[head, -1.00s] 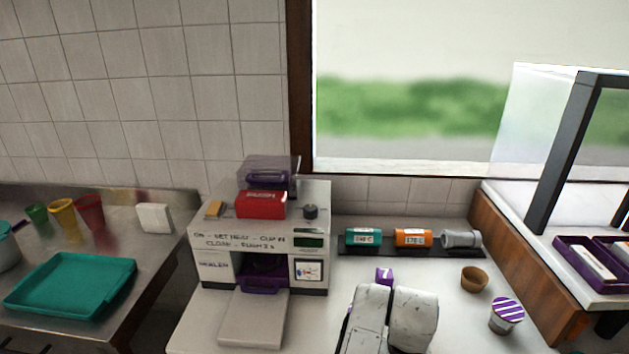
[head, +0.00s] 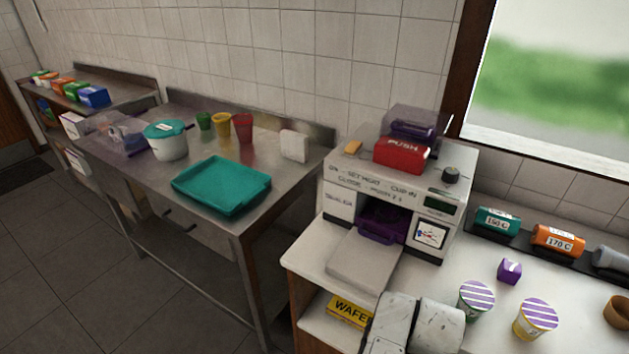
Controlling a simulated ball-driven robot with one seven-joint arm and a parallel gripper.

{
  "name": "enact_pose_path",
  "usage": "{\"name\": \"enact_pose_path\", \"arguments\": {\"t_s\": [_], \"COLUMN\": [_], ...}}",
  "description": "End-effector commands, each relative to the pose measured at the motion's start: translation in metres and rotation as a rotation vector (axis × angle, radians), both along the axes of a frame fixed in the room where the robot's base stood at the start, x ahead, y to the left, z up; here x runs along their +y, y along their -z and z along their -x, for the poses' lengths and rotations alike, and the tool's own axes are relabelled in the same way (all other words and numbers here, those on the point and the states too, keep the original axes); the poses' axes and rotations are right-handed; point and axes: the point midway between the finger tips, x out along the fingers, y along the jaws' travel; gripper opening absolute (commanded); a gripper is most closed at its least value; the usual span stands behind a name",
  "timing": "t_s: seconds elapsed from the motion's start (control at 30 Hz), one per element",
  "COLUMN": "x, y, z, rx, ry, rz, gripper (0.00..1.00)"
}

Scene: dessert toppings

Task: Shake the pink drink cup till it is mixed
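No cup that is clearly pink shows in the head view. Two cups with purple-and-white striped lids stand upright on the white counter at the lower right: a green one (head: 476,300) and a yellow one (head: 535,319), apart from each other. A sealing machine (head: 388,195) with a red PUSH block (head: 401,154) on top stands to their left, its purple cup bay (head: 381,224) open at the front. White links of my arm rise at the bottom edge, left of the green cup. My gripper is not in view, so what it holds cannot be seen.
A steel table (head: 255,217) at left bears a teal tray (head: 222,186), a lidded tub (head: 167,140), and green, yellow and red tumblers (head: 243,128). Teal (head: 497,222) and orange (head: 557,241) cylinders, a purple block (head: 510,271) and a brown bowl (head: 617,311) are at right.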

Motion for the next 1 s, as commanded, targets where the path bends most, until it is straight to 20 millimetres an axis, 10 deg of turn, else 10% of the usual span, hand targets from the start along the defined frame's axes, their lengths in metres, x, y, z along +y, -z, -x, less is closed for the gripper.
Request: {"name": "enact_pose_path", "arguments": {"t_s": [0.17,0.37,0.5,0.63,1.0], "x": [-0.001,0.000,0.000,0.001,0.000], "y": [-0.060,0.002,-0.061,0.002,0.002], "z": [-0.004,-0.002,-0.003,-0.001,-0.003], "rx": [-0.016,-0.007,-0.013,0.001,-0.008], "ry": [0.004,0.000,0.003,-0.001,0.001], "rz": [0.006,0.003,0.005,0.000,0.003], "gripper": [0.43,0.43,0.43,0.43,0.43]}}
